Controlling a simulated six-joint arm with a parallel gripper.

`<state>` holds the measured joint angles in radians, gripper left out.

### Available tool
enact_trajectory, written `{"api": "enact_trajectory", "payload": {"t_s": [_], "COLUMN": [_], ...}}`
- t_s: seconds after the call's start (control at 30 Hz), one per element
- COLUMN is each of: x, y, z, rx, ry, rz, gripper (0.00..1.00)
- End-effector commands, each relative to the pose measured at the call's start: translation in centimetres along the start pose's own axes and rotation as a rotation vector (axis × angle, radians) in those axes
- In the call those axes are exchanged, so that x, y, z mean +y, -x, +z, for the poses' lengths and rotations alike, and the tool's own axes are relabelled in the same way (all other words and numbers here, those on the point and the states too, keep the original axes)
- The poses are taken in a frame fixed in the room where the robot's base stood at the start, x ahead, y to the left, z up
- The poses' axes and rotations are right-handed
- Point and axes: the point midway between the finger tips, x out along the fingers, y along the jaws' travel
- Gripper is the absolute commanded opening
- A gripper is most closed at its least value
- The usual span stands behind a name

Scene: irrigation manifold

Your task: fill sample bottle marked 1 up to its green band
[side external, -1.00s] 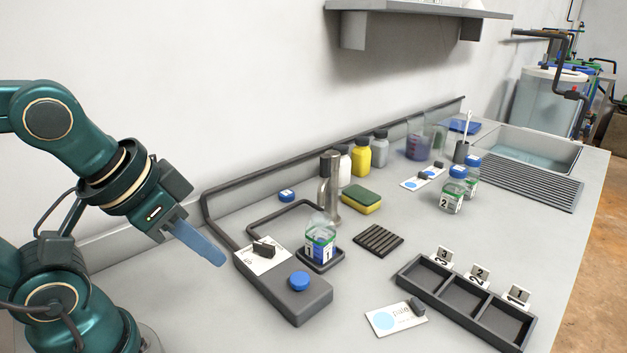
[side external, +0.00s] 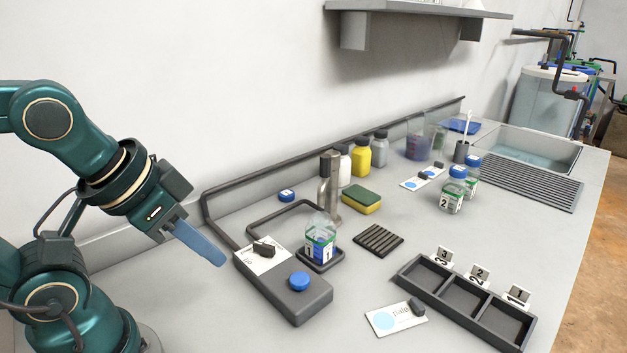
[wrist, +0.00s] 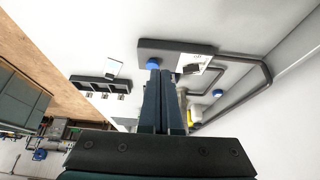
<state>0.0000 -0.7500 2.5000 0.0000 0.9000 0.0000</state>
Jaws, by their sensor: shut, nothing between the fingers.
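Sample bottle 1 (side external: 320,238) stands upright and uncapped on a small dark tray under the metal tap (side external: 330,180). Its green band shows near the top of the label. Bluish liquid shows between the labels, reaching about the band; the exact level is too small to tell. The grey dispenser base (side external: 287,293) carries a round blue button (side external: 299,280), also in the wrist view (wrist: 152,64). My gripper (side external: 222,262) is shut and empty, left of the base and apart from the button. A blue cap (side external: 287,195) lies near the wall.
An empty three-compartment rack (side external: 402,274) with number tags stands at front right. A card (side external: 383,320) lies beside it. Bottle 2 (side external: 453,192) and another capped bottle stand farther back. A sponge (side external: 361,198) and several small bottles line the wall.

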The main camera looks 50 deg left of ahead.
Motion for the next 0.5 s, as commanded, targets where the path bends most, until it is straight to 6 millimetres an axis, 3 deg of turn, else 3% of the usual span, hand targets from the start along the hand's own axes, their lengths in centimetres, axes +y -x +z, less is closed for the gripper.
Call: {"api": "enact_trajectory", "payload": {"t_s": [0.5], "x": [-0.18], "y": [-0.01], "z": [-0.20], "rx": [0.010], "ry": [-0.067], "rz": [-0.009], "gripper": [0.00]}}
